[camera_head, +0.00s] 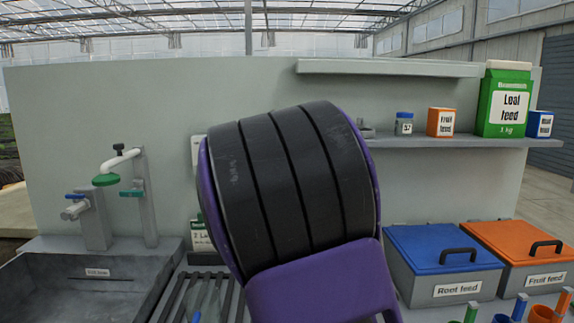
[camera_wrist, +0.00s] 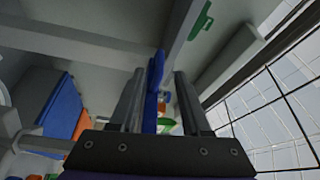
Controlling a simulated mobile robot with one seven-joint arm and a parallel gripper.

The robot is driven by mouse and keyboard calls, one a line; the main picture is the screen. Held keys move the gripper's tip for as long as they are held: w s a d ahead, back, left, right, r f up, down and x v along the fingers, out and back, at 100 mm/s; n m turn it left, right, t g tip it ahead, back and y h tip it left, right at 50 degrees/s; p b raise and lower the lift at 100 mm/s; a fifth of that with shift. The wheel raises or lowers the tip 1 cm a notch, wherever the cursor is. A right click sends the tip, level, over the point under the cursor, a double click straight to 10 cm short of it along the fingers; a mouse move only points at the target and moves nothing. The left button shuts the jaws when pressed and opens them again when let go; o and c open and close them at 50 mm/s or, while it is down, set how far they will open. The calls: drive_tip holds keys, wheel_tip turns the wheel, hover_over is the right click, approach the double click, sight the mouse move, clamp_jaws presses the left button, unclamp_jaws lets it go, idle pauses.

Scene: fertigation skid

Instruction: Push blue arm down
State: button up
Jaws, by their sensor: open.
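A blue arm-like piece (camera_wrist: 156,72) shows in the wrist view, upright in the picture and lined up between the two fingers of my gripper (camera_wrist: 157,78). The fingers are apart on either side of it; I cannot tell whether either touches it. In the head view a small blue lever (camera_head: 75,197) tops the grey tap at the left, and a thin blue tip (camera_head: 196,316) shows at the bottom edge. I cannot tell which of these is the piece in the wrist view. My own arm hides my gripper in the head view.
A white pipe with a green end (camera_head: 105,180) and a teal lever (camera_head: 131,193) stand above the grey sink (camera_head: 60,290). A black rack (camera_head: 195,295) lies beside it. Blue-lidded (camera_head: 440,247) and orange-lidded (camera_head: 525,241) bins stand right. A shelf (camera_head: 450,141) holds feed packs.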

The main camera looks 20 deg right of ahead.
drive_tip(key=x, duration=0.7)
drive_tip(key=shift+w+d, duration=0.25)
drive_tip(key=shift+w, duration=0.05)
drive_tip(key=shift+c, duration=0.3)
clamp_jaws()
drive_tip(key=shift+r, duration=0.1)
drive_tip(key=shift+r, duration=0.15)
idle(0.5)
